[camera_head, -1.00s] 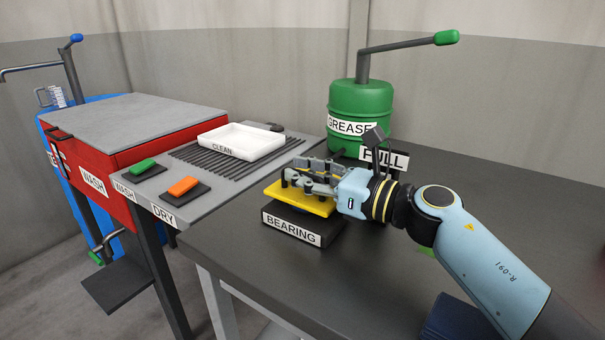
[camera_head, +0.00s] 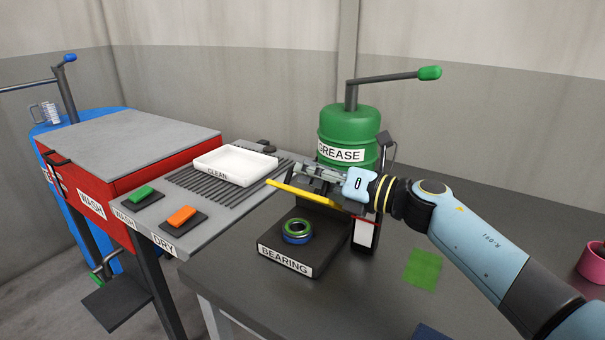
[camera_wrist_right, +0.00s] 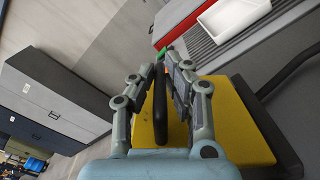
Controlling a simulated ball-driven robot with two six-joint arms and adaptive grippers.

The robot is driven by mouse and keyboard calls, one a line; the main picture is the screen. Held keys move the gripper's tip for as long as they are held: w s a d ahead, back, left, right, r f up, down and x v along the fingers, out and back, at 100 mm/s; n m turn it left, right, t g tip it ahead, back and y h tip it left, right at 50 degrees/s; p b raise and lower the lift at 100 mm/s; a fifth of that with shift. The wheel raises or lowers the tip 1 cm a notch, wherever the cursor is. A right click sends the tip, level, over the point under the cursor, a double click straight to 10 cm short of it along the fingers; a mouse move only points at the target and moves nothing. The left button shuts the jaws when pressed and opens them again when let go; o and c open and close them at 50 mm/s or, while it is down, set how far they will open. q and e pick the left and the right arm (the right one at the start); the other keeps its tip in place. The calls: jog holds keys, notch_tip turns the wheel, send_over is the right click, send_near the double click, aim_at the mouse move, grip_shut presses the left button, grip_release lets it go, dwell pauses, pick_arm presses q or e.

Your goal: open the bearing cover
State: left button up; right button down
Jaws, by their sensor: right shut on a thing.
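The yellow bearing cover (camera_head: 308,196) is raised and tilted above the black box labelled BEARING (camera_head: 283,262). A ring-shaped bearing (camera_head: 297,231) with green and blue on it lies uncovered on top of the box. My right gripper (camera_head: 322,173) is shut on the cover's handle; the wrist view shows the fingers (camera_wrist_right: 165,80) on either side of the black handle (camera_wrist_right: 160,108), with the yellow cover (camera_wrist_right: 232,125) beneath. Whether the cover still joins the box at its far side is hard to tell. My left gripper is not in view.
The green GREASE drum (camera_head: 348,132) with its lever stands behind the cover. A white CLEAN tray (camera_head: 235,168) sits on the grate at left. A green square (camera_head: 423,269) lies on the dark table, right of the box. A pink container (camera_head: 592,262) is at the right edge.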

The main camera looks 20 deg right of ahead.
jog(key=w+d+m, duration=0.1)
jog(key=w+d+r+m+p, duration=0.1)
jog(key=m, duration=0.1)
jog(key=d+m, duration=0.1)
jog(key=shift+w+d+r+m, duration=0.2)
jog(key=shift+w+d+m, duration=0.1)
jog(key=shift+w, duration=0.1)
jog(key=w+d+f+m+b, duration=0.2)
jog(key=w+d+m, duration=0.2)
jog(key=d+m, duration=0.1)
jog(key=shift+d+m, duration=0.15)
jog(key=shift+m, duration=0.35)
jog(key=shift+w+d, duration=0.1)
jog(key=shift+f, duration=0.1)
jog(key=c, duration=1.4)
grip_release()
jog(key=shift+o, duration=0.2)
jog(key=v, duration=1.2)
